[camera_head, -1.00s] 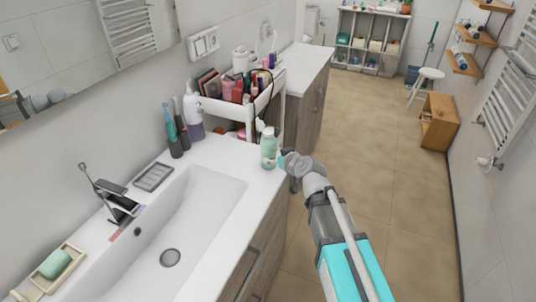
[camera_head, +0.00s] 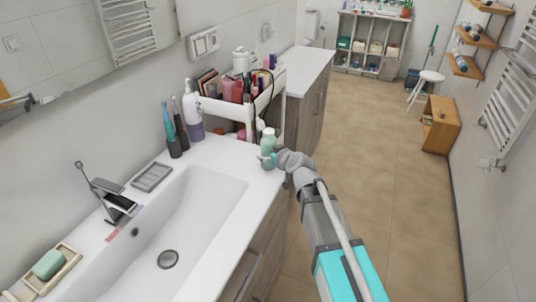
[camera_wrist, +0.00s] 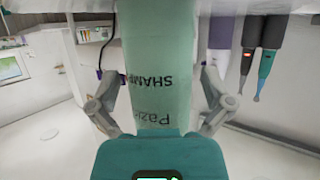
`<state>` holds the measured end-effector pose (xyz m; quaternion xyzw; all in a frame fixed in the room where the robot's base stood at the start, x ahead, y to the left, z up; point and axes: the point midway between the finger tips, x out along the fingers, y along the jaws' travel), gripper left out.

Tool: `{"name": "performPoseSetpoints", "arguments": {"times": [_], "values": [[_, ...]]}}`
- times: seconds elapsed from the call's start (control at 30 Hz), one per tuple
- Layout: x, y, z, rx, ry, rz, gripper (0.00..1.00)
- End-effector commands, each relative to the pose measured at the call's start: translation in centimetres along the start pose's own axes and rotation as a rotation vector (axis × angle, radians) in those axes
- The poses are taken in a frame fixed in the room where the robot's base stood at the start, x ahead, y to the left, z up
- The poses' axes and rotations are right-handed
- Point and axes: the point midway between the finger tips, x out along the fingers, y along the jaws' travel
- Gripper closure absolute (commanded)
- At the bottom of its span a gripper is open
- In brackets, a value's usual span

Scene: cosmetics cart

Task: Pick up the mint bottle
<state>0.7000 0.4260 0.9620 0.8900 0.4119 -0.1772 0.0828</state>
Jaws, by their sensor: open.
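The mint bottle (camera_head: 268,143), with a pale cap, stands upright near the counter's front edge, beside the sink's far right corner. My gripper (camera_wrist: 157,82) is open, with one finger on each side of the bottle. Small gaps seem to show between the fingers and the bottle. In the head view my gripper (camera_head: 271,161) is at the bottle's lower part, and its fingers are hard to make out there.
A white cart (camera_head: 250,108) full of cosmetics stands behind the bottle. The white sink (camera_head: 190,215) is in front.

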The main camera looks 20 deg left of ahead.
Motion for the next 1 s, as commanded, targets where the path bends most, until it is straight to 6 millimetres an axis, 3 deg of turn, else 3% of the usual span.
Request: {"name": "performPoseSetpoints", "arguments": {"times": [0.13, 0.7, 1.0], "values": [[0.93, -0.01, 0.01, 0.001, 0.0, 0.0, 0.0], [0.88, 0.02, -0.03, 0.001, 0.0, 0.001, 0.02], [0.88, 0.02, -0.03, 0.001, 0.0, 0.001, 0.58]]}}
